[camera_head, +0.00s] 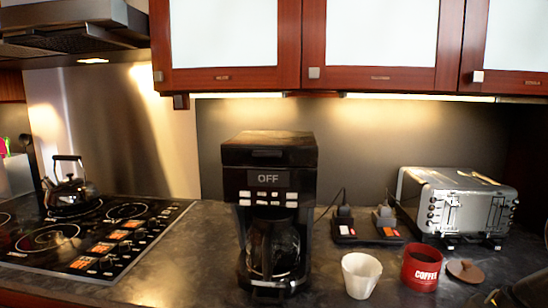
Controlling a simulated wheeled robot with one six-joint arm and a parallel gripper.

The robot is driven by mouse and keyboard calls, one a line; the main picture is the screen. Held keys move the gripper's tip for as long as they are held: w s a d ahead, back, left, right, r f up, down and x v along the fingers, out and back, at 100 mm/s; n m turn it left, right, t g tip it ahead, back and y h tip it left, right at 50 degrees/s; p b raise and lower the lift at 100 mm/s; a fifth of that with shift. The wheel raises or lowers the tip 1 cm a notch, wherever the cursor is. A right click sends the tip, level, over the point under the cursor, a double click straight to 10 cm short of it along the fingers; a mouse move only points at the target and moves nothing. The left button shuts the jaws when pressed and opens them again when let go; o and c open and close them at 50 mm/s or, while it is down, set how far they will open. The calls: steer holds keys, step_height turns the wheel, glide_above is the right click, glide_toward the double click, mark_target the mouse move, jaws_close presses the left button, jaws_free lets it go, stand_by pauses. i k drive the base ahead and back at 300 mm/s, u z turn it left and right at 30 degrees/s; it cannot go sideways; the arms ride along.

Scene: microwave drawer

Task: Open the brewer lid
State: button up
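The black coffee brewer (268,215) stands upright on the counter in the middle of the view. Its lid (270,138) lies flat on top and looks closed. The display on its front reads OFF, with several light buttons below. A dark glass carafe (274,247) sits in the lower part of the brewer. A dark shape cut off at the bottom right corner may be part of my arm or gripper. It is well to the right of the brewer and touches nothing of it. I cannot make out its fingers.
A white cup (361,275), a red coffee canister (421,268) and a brown round lid (466,271) stand right of the brewer. A toaster (458,205) is behind them. Red-framed cabinets (380,45) hang above the brewer. A stovetop (90,240) with a kettle (70,188) is at left.

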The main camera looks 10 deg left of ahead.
mark_target(300, 149)
steer(key=z, duration=1.45)
steer(key=k, duration=1.1)
steer(key=u, duration=2)
steer(key=i, duration=0.5)
